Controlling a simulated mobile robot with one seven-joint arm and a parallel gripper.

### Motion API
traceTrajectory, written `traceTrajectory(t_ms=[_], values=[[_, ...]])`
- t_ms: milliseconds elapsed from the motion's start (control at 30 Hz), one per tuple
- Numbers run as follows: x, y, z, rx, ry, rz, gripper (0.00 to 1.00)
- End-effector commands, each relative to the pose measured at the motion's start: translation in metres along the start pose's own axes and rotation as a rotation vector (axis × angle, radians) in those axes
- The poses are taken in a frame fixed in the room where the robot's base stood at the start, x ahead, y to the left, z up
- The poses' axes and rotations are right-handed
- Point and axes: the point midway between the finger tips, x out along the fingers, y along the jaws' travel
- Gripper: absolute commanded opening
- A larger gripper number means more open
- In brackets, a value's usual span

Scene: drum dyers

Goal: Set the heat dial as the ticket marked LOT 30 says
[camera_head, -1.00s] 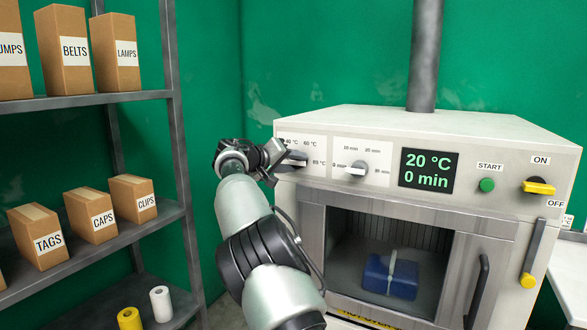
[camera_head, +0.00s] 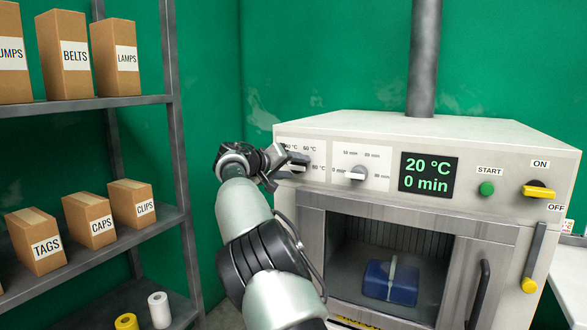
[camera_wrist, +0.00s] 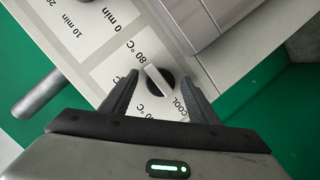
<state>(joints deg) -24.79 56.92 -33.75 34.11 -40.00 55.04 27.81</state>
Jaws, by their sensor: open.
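The heat dial (camera_head: 298,160) is at the left end of the oven's front panel, beside the °C marks, partly behind my gripper. In the wrist view the dial (camera_wrist: 159,80) is a dark round base with a pale grip bar; the labels 80 °C and COOL are legible near it. My gripper (camera_wrist: 159,86) is open, with one finger on each side of the dial; I cannot tell whether they touch it. The head view also shows my gripper (camera_head: 279,158) at the panel. The display (camera_head: 428,172) reads 20 °C and 0 min. No ticket marked LOT 30 is legible.
The time dial (camera_head: 357,173) is just right of the heat dial, then the green START button (camera_head: 487,188) and yellow ON/OFF switch (camera_head: 538,191). A blue bundle (camera_head: 391,282) lies inside the oven. Shelves (camera_head: 90,103) with labelled boxes stand left. A partly cut-off label (camera_head: 567,226) shows far right.

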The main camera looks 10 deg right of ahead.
Motion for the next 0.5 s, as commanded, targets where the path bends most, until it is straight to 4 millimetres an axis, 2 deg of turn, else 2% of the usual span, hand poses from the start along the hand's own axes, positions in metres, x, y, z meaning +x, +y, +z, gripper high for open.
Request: traceTrajectory(t_ms=[133, 267, 500], values=[[-0.004, -0.001, 0.0, -0.001, 0.001, -0.001, 0.55], [-0.019, -0.002, 0.0, -0.001, 0.002, -0.003, 0.55], [-0.076, -0.002, -0.001, 0.0, 0.003, -0.004, 0.55]])
